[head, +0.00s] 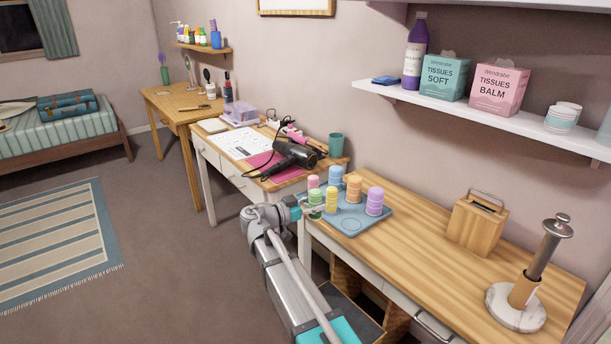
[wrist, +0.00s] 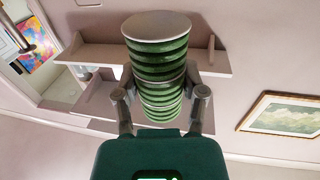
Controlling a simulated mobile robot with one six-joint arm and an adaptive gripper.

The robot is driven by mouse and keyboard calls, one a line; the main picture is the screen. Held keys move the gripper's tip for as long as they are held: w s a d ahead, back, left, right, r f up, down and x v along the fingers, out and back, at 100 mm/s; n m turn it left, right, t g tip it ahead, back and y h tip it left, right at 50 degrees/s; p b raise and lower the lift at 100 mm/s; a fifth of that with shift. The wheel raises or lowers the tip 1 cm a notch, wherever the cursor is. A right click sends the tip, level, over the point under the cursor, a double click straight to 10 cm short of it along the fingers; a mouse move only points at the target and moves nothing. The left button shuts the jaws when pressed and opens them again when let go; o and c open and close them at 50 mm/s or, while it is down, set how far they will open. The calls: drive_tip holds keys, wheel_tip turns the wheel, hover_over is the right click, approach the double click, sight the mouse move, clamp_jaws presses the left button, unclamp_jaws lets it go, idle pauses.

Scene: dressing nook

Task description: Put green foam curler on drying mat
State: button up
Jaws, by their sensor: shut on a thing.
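The green foam curler (head: 315,204) is held by my gripper (head: 306,209) at the left corner of a flat blue mat or tray (head: 350,225) on the wooden table. In the wrist view the ribbed green curler (wrist: 160,62) with its pale round end stands between the two fingers of my gripper (wrist: 163,108), which is shut on it. Whether the curler's lower end touches the blue surface is hard to tell. Yellow (head: 331,200), orange (head: 353,188), purple (head: 374,201), blue (head: 335,176) and pink (head: 313,182) curlers stand on the blue surface.
A black hair dryer (head: 294,155), a pink mat (head: 275,170) and a teal cup (head: 336,144) are on the desk behind. A wooden box (head: 477,222) and a roll holder (head: 530,280) stand to the right. The table's middle is clear.

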wheel_tip(320, 180, up, 21)
drive_tip(key=p, duration=2.1)
drive_tip(key=shift+r, duration=0.15)
drive_tip(key=shift+a, duration=0.1)
